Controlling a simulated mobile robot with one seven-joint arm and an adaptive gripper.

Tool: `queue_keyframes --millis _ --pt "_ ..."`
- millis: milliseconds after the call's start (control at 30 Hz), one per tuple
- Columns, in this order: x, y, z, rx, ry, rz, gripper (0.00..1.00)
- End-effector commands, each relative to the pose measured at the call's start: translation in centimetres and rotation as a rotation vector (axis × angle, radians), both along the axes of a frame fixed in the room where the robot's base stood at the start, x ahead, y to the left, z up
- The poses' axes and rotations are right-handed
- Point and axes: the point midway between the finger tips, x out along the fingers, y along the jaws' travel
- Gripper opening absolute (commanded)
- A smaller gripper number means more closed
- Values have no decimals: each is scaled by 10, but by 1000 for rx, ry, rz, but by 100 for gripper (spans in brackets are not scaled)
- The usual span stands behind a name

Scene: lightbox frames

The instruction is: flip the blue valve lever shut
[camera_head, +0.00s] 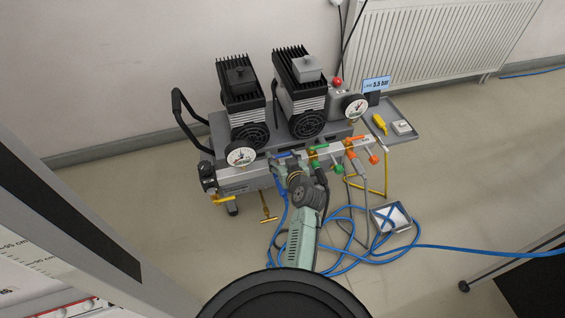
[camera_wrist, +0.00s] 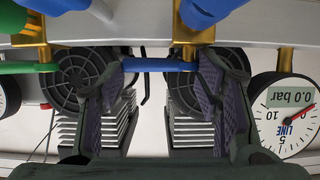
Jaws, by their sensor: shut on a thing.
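The blue valve lever (camera_wrist: 158,64) lies crosswise between my gripper's two fingers (camera_wrist: 165,85) in the wrist view. It runs from a brass valve body (camera_wrist: 192,42) along the rail, and its free end meets the left finger. My gripper is shut on it, with the fingers still spaced apart by the lever's length. In the head view the blue lever (camera_head: 284,155) shows just beyond my gripper (camera_head: 291,168), which partly hides the valve and the fingertips. A blue hose fitting (camera_wrist: 215,10) sits on the same valve.
The green lever (camera_head: 320,147) and orange lever (camera_head: 356,142) sit to the right on the manifold rail (camera_head: 245,180). The line gauge (camera_wrist: 288,112) reads 0.0 bar. Blue hose (camera_head: 345,262) coils on the floor beside a small tray (camera_head: 374,222). A side shelf (camera_head: 402,108) holds small items.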

Motion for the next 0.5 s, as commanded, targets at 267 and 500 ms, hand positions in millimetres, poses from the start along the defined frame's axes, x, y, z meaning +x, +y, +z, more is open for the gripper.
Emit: queue_keyframes --millis 267,500 --pt "-1 -2 0 -3 1 -1 59" --pt "-1 -1 0 -2 1 -1 75"
